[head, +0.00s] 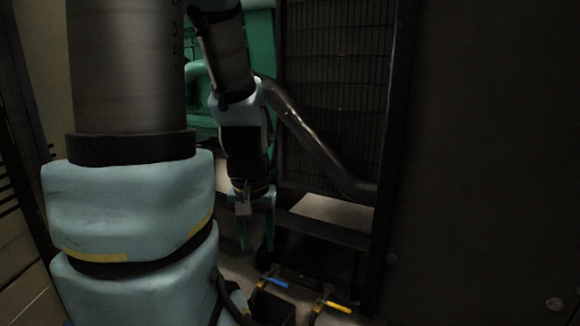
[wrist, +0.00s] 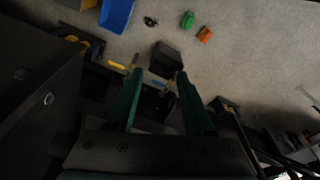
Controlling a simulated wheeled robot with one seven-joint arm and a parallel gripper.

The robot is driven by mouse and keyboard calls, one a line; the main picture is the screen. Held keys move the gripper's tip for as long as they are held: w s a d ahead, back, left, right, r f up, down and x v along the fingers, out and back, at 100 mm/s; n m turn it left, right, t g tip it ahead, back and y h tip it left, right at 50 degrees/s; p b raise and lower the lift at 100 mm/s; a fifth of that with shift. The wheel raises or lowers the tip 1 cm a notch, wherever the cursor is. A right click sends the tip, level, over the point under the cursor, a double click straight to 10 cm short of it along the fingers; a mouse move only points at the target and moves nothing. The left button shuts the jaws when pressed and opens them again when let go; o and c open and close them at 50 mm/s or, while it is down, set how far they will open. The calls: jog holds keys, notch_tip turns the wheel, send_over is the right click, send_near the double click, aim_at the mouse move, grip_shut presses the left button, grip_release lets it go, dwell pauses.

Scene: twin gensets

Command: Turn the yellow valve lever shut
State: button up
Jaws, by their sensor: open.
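The yellow valve lever (head: 338,307) is low in the head view, right of centre, on a small brass-coloured valve. A blue lever (head: 276,282) on a similar valve sits to its left. My gripper (head: 256,240) hangs above and left of both levers, its two green fingers apart and nothing between them. In the wrist view the yellow lever (wrist: 117,65) shows just left of the left fingertip, apart from it as far as I can tell. The blue lever (wrist: 158,83) shows between the fingers (wrist: 160,72), farther down. The valve bodies are partly hidden in shadow.
A dark panel (head: 480,160) fills the right of the head view. A thick dark pipe (head: 310,140) slants before a grille (head: 335,80). On the floor are a blue bin (wrist: 117,14), a dark box (wrist: 166,59), and green (wrist: 187,19) and orange (wrist: 204,34) items.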

notch_tip(320, 180, up, 14)
jog(key=p, duration=1.1)
jog(key=shift+p, duration=0.3)
jog(key=shift+o, duration=0.4)
